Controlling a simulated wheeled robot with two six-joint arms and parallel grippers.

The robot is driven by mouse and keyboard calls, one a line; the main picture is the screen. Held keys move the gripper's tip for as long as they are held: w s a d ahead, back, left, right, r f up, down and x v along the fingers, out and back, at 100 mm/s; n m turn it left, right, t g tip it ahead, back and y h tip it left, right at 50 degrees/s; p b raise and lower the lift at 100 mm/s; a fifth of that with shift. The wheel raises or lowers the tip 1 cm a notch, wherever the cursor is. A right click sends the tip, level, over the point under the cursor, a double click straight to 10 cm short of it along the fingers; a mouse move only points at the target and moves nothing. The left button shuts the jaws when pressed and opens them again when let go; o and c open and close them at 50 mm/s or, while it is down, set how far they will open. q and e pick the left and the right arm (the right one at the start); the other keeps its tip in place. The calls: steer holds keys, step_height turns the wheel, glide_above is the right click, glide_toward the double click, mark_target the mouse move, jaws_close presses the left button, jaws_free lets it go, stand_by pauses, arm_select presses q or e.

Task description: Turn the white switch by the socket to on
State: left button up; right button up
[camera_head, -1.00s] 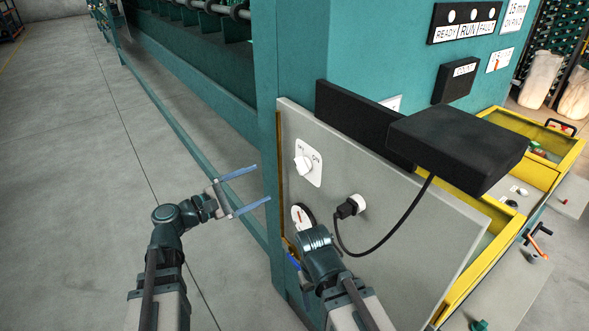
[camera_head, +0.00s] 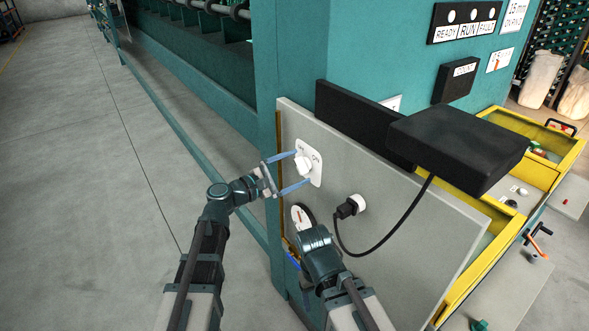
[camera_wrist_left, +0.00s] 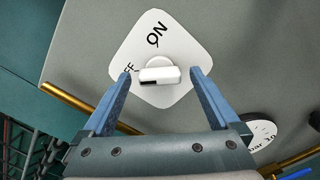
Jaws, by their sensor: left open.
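The white switch (camera_head: 302,163) sits on a white plate on the grey panel (camera_head: 400,215). In the left wrist view the switch knob (camera_wrist_left: 159,75) lies between the fingertips, with the plate's ON mark above it and the partly covered OFF mark at its left. My left gripper (camera_head: 294,168) is open, its blue fingers on either side of the knob; I cannot tell whether they touch it. The socket (camera_head: 358,203) holds a black plug (camera_head: 346,208) with a cable. My right arm is low in front of the panel; its fingertips are mostly hidden.
A black box (camera_head: 460,145) juts out at the panel's upper right, with the cable running up to it. A round white dial (camera_head: 300,215) is below the switch, close to my right arm. A yellow-edged open bin (camera_head: 545,160) stands at right. Floor at left is clear.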

arm_select(q)
steer(key=shift+c, duration=0.2)
steer(key=c, duration=1.3)
steer(key=shift+c, duration=0.2)
steer(key=m, duration=0.8)
steer(key=shift+m, duration=0.4)
steer(key=m, duration=0.9)
steer(key=shift+f, duration=0.1)
